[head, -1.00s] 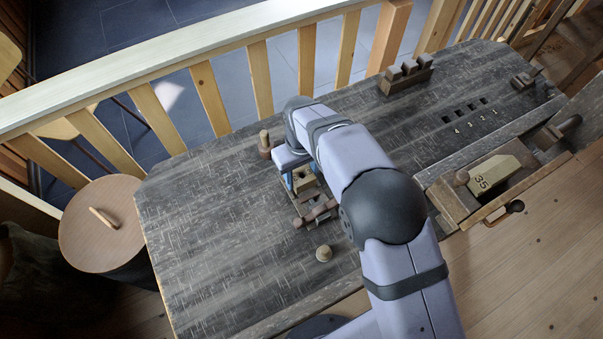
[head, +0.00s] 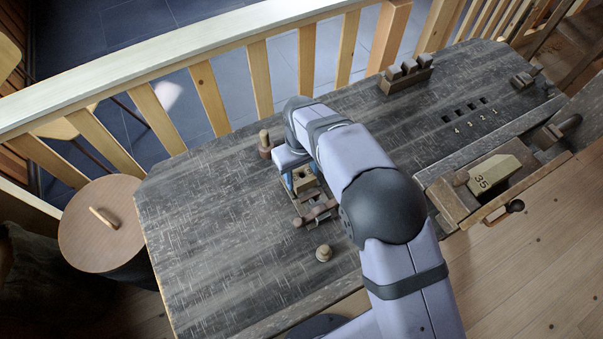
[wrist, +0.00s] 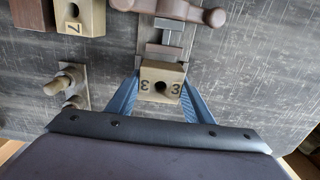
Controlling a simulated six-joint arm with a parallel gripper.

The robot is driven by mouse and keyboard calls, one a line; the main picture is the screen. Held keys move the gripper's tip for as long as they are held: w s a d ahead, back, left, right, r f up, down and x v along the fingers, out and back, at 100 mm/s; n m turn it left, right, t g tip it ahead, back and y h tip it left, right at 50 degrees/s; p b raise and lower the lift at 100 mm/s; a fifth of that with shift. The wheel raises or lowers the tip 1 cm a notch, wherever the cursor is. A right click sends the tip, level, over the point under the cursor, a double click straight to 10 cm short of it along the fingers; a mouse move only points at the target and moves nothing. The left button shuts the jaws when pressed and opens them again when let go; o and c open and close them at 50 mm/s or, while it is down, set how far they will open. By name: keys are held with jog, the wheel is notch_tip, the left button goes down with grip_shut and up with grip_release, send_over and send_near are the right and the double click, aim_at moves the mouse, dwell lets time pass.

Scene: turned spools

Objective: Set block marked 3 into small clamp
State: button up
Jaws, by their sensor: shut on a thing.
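The block marked 3 (wrist: 161,82) is pale wood with a dark hole and a 3 on each side of it. My gripper (wrist: 160,96) is shut on it, with one blue finger on each side. The block also shows in the head view (head: 304,180), partly hidden by my gripper (head: 303,181). The small clamp (wrist: 164,50) has a metal slide and a brown handle bar. It shows in the head view (head: 316,212) just in front of the block. The block is lined up with the clamp's slide; I cannot tell whether it rests in the clamp or is just above it.
In the wrist view, a block marked 7 (wrist: 80,16) and a plate with wooden pegs (wrist: 70,84) lie to the left. In the head view, a peg on a base (head: 264,144) stands behind my gripper, and a small knob (head: 324,253) stands in front. The left tabletop is clear.

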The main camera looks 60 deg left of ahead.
aim_at(302, 177)
jog(key=shift+f+b, duration=0.35)
jog(key=shift+f, duration=0.2)
dwell(1.5)
jog(key=o, duration=1.1)
jog(key=shift+r, duration=0.1)
jog(key=shift+r+p, duration=2.8)
jog(key=shift+r, duration=1.35)
